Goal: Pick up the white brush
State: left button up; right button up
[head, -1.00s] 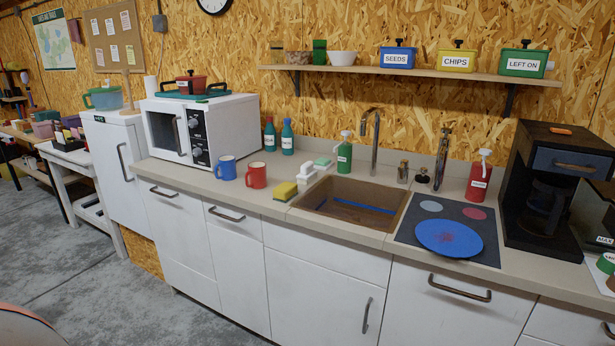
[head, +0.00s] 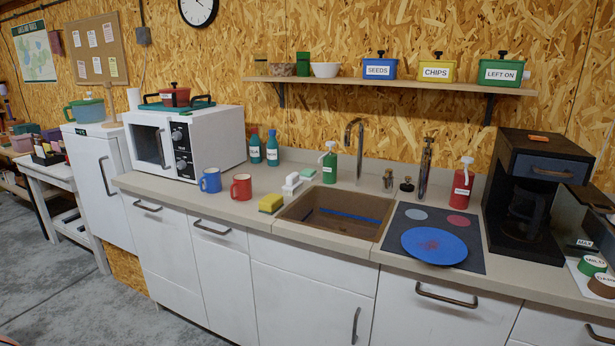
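A small white object that looks like the white brush (head: 291,184) lies on the counter at the left rim of the sink (head: 284,213), just right of the yellow sponge (head: 271,203). Its bristles cannot be made out at this size. A white and green block (head: 308,174) lies just behind it, close to or touching it. Neither of my grippers is in view.
A red mug (head: 241,187) and a blue mug (head: 210,181) stand left of the sponge. A green pump bottle (head: 329,167) stands behind the sink. A blue plate (head: 434,246) lies right of the sink. The front counter edge is clear.

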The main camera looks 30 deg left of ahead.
aim_at(293, 186)
jog(key=i+j+z, duration=0.1)
jog(key=j, duration=0.3)
jog(key=i+j, duration=0.1)
jog(key=j, duration=0.35)
jog(key=i+j+z, duration=0.15)
jog(key=j, duration=0.7)
jog(key=i+z, duration=0.05)
